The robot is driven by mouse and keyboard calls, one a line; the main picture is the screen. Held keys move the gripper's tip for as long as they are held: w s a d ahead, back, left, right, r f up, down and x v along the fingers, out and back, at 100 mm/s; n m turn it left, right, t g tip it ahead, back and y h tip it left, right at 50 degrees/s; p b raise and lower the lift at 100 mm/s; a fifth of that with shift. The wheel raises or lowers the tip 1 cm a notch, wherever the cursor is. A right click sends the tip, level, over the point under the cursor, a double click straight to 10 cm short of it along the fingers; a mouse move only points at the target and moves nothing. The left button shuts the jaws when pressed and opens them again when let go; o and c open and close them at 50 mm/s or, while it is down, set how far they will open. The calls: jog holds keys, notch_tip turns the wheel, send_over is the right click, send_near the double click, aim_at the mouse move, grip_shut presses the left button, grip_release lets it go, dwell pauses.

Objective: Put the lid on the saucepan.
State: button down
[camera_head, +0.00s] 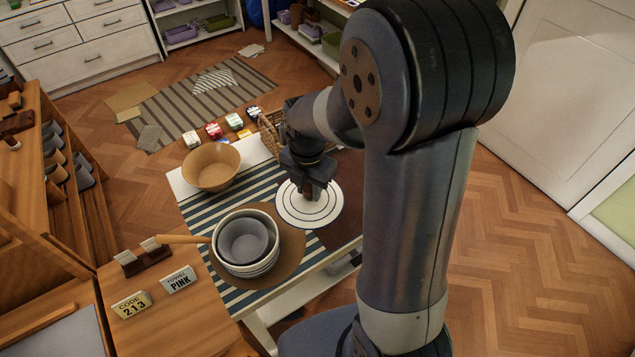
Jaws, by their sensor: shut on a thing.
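The saucepan (246,271) is pale with dark rim lines and a wooden handle (184,239) pointing left. The fingertips are partly hidden, and I cannot tell whether the lid touches the table.
A tan bowl (211,167) stands at the table's back left, and a wicker basket (270,132) is behind my gripper. Several small packets (213,131) line the back edge. Signs (132,304) stand on the wooden counter at front left. A striped cloth (232,205) covers part of the table.

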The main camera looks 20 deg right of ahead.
jog(key=s+a, duration=0.3)
jog(key=a, duration=1.3)
jog(key=shift+a, duration=0.25)
dwell(0.4)
jog(key=shift+f, duration=0.15)
dwell(0.4)
jog(key=shift+f+b, duration=0.7)
jog(key=shift+f, duration=0.15)
jog(key=shift+f+b, duration=0.85)
jog(key=shift+f, duration=0.25)
dwell(1.2)
jog(key=c, duration=1)
grip_release()
jog(key=shift+c, duration=0.2)
notch_tip(320, 180, up, 11)
jog(key=shift+b, duration=0.35)
jog(key=shift+f, duration=0.15)
